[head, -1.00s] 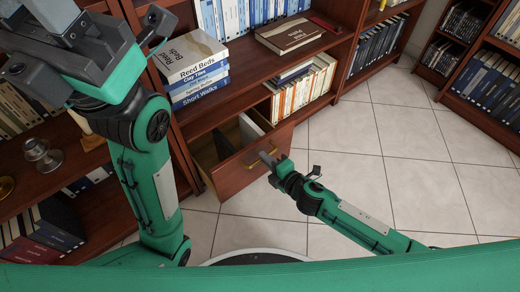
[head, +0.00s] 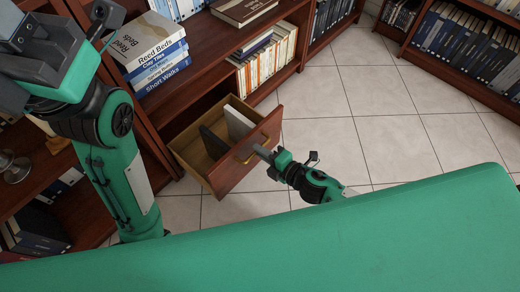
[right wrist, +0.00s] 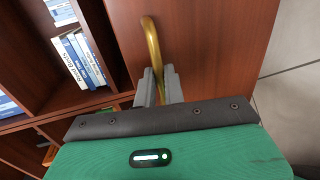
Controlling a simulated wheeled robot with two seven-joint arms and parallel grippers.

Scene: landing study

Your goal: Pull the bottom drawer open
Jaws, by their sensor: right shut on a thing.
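The bottom drawer (head: 212,181) stands pulled out from the wooden bookcase, its inside in sight from above. Its reddish-brown front bears a brass bar handle (head: 245,158), which also shows in the right wrist view (right wrist: 152,40). My right gripper (head: 261,152) is at the drawer front, shut on the handle. In the right wrist view its two grey fingers (right wrist: 159,86) lie either side of the brass bar's lower part. My left gripper (head: 98,22) is raised at the upper left, away from the drawer; its jaw gap is unclear.
A stack of books (head: 153,55) lies on the shelf above. The tiled floor (head: 340,100) to the right is clear. Another bookcase (head: 460,45) stands at the far right.

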